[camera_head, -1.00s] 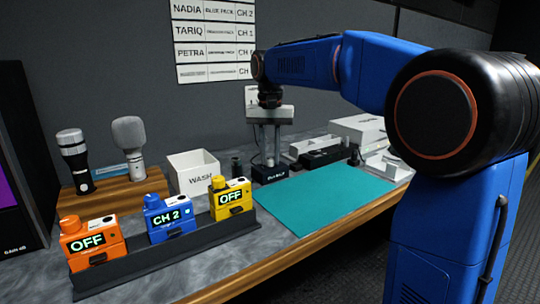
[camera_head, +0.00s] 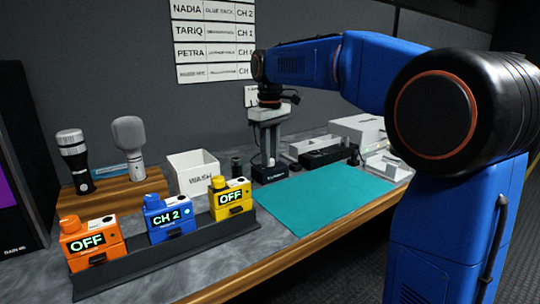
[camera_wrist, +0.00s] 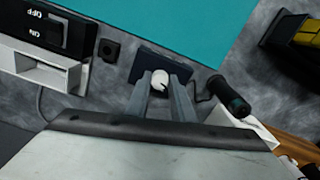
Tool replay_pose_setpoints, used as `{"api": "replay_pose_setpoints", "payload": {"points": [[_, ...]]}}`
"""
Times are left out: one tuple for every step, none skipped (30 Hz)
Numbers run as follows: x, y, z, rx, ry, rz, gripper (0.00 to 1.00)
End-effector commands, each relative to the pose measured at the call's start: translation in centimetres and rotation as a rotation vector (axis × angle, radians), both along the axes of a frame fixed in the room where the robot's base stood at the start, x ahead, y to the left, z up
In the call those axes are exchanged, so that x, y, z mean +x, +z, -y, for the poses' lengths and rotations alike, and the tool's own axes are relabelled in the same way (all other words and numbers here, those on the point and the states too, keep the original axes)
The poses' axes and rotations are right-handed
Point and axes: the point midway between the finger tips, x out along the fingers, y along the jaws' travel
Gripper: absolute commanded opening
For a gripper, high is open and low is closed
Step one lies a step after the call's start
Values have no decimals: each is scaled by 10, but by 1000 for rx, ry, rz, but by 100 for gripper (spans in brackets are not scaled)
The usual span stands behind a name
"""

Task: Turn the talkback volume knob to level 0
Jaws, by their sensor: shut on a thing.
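The talkback volume knob is a small white knob (camera_wrist: 160,79) on a dark box (camera_wrist: 143,64), seen in the wrist view. It has a dark mark on its face. My gripper (camera_wrist: 162,86) is shut on the knob, one finger on each side. In the head view the box (camera_head: 270,174) stands on the bench behind the teal mat's left end, and my gripper (camera_head: 268,158) points straight down onto it. The fingers hide the knob there. The level the knob points to is too small to read.
A white WASH bin (camera_head: 193,172) and a dark cylinder (camera_head: 236,167) stand left of the box. The teal mat (camera_head: 325,202) is bare. Orange, blue and yellow packs sit in a black rack (camera_head: 165,257) in front. A switch unit (camera_wrist: 47,30) lies beside the box.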

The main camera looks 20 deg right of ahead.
Motion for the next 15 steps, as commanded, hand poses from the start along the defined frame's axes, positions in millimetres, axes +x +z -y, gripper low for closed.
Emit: {"api": "replay_pose_setpoints", "payload": {"points": [[0,0,0,0,37,1,0],[0,0,0,0,61,1,0],[0,0,0,0,92,1,0],[0,0,0,0,113,1,0],[0,0,0,0,135,1,0],[0,0,0,0,162,1,0],[0,0,0,0,181,1,0],[0,0,0,0,198,1,0],[0,0,0,0,221,1,0],[0,0,0,0,235,1,0],[0,0,0,0,250,1,0],[0,0,0,0,266,1,0],[0,0,0,0,279,1,0],[0,0,0,0,288,1,0],[0,0,0,0,301,1,0]]}}
